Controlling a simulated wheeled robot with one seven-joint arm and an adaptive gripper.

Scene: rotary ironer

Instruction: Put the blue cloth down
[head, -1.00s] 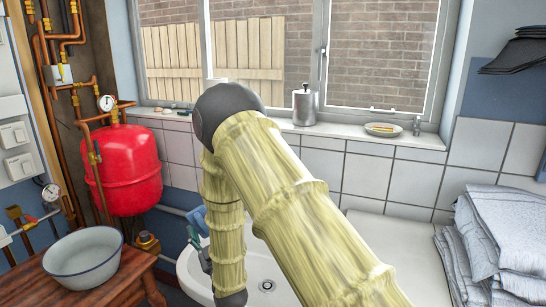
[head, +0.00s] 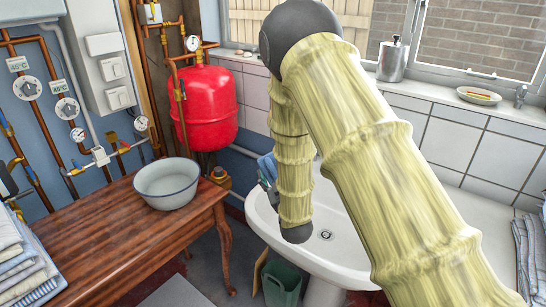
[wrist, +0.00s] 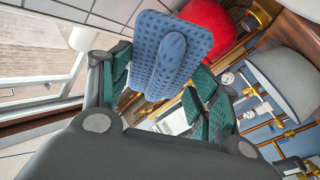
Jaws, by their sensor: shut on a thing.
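The blue cloth (wrist: 172,48) is a folded, waffle-textured piece between the green-padded fingers of my gripper (wrist: 160,84) in the wrist view. My gripper is shut on it, and the cloth sticks out beyond the fingertips. In the head view, a small part of the blue cloth (head: 267,166) shows left of my forearm, over the left rim of the white basin. My arm hides most of the gripper there.
A wooden table (head: 125,235) at left bears an enamel bowl (head: 167,184) and a folded cloth stack (head: 22,262). Bare tabletop lies between them. A white basin (head: 335,262) is behind my arm. A red tank (head: 205,107) and copper pipes line the wall. A green bin (head: 282,284) stands below.

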